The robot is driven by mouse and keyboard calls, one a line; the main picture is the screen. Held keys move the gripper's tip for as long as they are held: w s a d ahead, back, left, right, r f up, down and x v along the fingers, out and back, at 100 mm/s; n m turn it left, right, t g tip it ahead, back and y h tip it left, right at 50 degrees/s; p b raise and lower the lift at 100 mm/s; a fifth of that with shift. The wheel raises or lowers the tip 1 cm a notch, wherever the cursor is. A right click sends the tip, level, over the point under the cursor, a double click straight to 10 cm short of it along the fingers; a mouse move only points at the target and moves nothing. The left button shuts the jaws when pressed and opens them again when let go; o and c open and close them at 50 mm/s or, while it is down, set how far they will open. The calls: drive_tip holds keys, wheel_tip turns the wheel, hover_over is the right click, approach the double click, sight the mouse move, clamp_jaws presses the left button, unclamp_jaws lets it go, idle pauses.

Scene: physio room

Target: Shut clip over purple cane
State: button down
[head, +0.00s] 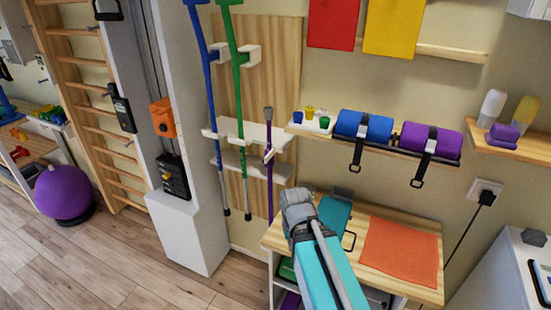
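The purple cane (269,185) stands upright against the wooden wall panel, right of the blue and green crutches. It has a grey top and passes by the white rack shelf. A small white clip (269,154) sits at its shaft just below the shelf's front. A piece of it looks tilted outward, but it is too small to tell whether it is closed. My arm rises from the bottom, with its grey joint in front of the bench, right of and below the cane. My gripper's fingers do not show.
A blue crutch (211,90) and a green crutch (235,85) hang left of the cane. A wooden bench (400,278) with an orange mat (401,251) stands at right. A shelf above holds blue and purple rolls. A white column (188,235) stands left; floor (110,265) is clear.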

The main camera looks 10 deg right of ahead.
sight(270, 155)
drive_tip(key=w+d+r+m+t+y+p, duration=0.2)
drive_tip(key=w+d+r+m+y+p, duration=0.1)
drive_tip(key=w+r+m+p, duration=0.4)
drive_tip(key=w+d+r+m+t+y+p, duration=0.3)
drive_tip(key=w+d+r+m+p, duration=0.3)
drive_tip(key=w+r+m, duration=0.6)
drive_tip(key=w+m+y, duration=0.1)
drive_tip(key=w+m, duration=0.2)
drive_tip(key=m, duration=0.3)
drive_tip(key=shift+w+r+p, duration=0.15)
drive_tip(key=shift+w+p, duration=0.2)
drive_tip(key=shift+p, duration=0.05)
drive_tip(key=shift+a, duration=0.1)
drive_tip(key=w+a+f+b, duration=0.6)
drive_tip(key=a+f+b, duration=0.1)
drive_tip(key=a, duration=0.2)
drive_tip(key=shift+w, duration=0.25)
